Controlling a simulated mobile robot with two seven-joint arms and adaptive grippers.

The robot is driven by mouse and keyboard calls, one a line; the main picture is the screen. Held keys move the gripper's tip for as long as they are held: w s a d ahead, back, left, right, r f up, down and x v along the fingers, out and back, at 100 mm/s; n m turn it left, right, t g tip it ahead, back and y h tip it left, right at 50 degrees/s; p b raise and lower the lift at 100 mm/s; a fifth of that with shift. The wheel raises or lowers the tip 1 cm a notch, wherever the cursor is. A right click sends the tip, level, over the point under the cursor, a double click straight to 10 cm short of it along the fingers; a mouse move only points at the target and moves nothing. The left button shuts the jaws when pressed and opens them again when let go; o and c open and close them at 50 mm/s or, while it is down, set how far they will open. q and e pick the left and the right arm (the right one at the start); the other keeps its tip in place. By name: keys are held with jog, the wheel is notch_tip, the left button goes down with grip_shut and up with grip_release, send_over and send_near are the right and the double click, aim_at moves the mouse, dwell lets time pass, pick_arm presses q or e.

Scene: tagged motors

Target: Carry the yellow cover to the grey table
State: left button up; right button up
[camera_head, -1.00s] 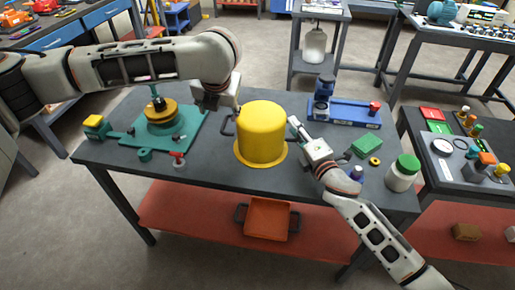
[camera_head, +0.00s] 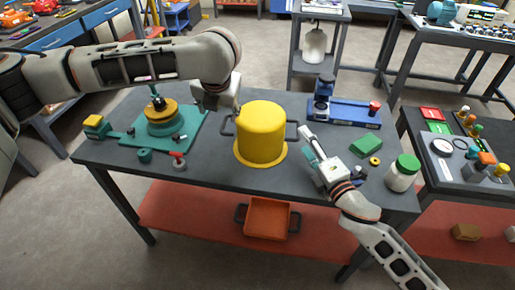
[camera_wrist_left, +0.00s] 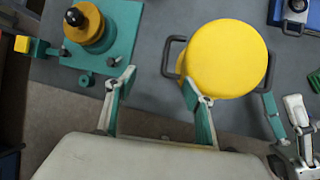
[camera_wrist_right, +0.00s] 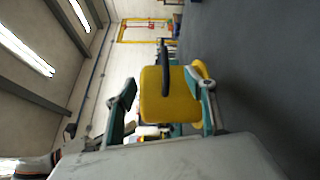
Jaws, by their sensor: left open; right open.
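The yellow cover (camera_head: 262,132), a round drum with a flange, stands upright on the dark grey workbench (camera_head: 215,178). It has dark handles on its left (camera_head: 227,125) and right (camera_head: 292,130) sides. My left gripper (camera_head: 218,104) is open and empty above and beside the left handle. In the left wrist view the cover (camera_wrist_left: 226,60) and left handle (camera_wrist_left: 169,58) lie just beyond the fingertips. My right gripper (camera_head: 306,142) is open and empty, close to the right handle. In the right wrist view the cover (camera_wrist_right: 170,98) and a handle (camera_wrist_right: 164,65) appear between the fingers.
A green fixture with a brass-coloured disc (camera_head: 162,112) stands at the left. A blue fixture (camera_head: 345,112), green block (camera_head: 364,147) and white jar with green lid (camera_head: 402,173) stand at the right. An orange tray (camera_head: 267,218) sits on the lower shelf. Another grey table (camera_head: 418,128) stands at the right.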

jog(key=shift+v, duration=2.35)
